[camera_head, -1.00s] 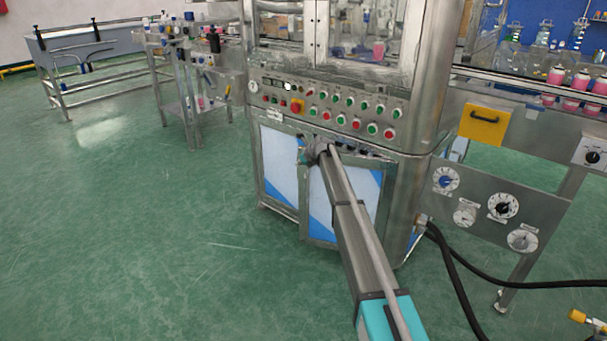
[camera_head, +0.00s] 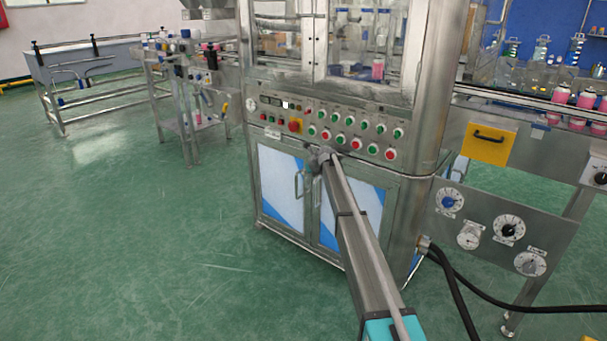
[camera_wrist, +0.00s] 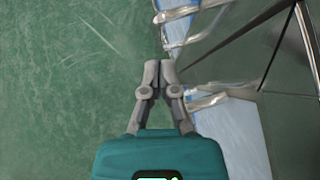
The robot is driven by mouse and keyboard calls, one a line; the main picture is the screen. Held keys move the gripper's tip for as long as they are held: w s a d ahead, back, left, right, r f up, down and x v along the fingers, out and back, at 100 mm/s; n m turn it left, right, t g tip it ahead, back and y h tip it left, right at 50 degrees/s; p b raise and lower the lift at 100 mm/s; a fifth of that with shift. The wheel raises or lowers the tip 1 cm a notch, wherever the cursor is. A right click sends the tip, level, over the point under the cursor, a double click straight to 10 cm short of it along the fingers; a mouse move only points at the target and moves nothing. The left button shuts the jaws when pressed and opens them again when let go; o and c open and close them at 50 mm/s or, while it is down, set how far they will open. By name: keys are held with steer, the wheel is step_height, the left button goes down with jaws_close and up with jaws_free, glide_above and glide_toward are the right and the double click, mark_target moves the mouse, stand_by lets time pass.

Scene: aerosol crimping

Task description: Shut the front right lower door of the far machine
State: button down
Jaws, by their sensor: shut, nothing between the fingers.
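The far machine (camera_head: 345,110) stands in the middle of the head view. Its front right lower door (camera_head: 366,200) has a white and blue panel and looks about flush with the front. My arm crosses in front and hides part of it, including its handle. The front left lower door (camera_head: 278,185) beside it has an upright handle (camera_head: 298,186). My gripper (camera_head: 321,157) is near the top of the doors, around the gap between them. In the wrist view my gripper (camera_wrist: 158,72) is shut and empty, with door panels (camera_wrist: 238,135) and metal handles (camera_wrist: 215,98) to its right. Contact cannot be told.
A row of buttons (camera_head: 340,135) sits above the doors. A side panel with dials (camera_head: 500,230) and black hoses (camera_head: 455,285) are at the right. A small metal stand (camera_head: 185,115) is at the left. The green floor (camera_head: 130,240) in front is clear.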

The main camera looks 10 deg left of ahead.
steer(key=s+a+r+p, duration=0.6)
steer(key=s+r+p, duration=0.1)
steer(key=s, duration=0.2)
steer(key=shift+s, duration=0.2)
stand_by(0.5)
stand_by(0.3)
